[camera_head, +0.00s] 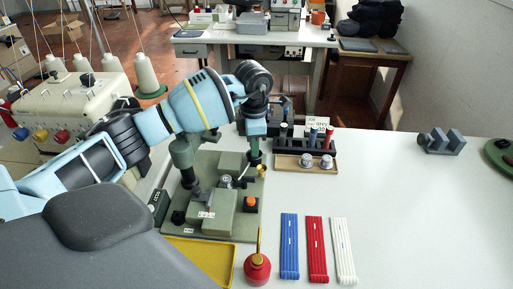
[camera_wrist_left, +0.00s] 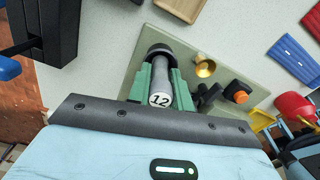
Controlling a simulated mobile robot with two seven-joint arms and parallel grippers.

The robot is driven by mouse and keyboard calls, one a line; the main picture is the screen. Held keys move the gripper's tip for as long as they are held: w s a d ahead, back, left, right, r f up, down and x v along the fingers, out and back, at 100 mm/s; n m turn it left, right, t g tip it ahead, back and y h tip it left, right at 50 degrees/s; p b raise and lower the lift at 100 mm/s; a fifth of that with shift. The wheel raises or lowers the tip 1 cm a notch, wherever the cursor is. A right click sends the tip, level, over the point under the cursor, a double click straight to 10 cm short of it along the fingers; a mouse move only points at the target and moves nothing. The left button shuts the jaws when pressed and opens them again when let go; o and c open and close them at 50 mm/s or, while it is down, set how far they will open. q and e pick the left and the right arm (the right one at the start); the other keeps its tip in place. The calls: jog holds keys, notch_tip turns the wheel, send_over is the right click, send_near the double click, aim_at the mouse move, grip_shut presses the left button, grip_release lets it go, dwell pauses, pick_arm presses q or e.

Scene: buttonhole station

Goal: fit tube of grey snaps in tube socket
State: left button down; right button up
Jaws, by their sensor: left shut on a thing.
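My left gripper (camera_head: 254,158) points down over the back right of the green machine plate (camera_head: 226,228). Its green fingers (camera_wrist_left: 160,78) are shut on a grey tube (camera_wrist_left: 167,77) with a white round end marked 12 (camera_wrist_left: 161,100). The tube's far end meets a dark ring (camera_wrist_left: 158,50); I cannot tell whether this is part of the tube or a socket. A brass cup (camera_wrist_left: 205,68) stands on the plate beside the tube; it also shows in the head view (camera_head: 261,170). The tube is mostly hidden in the head view. My right gripper is out of view.
A black rack (camera_head: 302,144) with blue- and red-topped tubes stands just right of the gripper, with a brown tray (camera_head: 292,163) in front. A red oil can (camera_head: 257,268), a yellow tray (camera_head: 207,258) and coloured strips (camera_head: 316,248) lie nearer. The right tabletop is mostly clear.

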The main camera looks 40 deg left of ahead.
pick_arm(q)
jog(key=shift+f, duration=0.5)
jog(key=shift+f, duration=0.1)
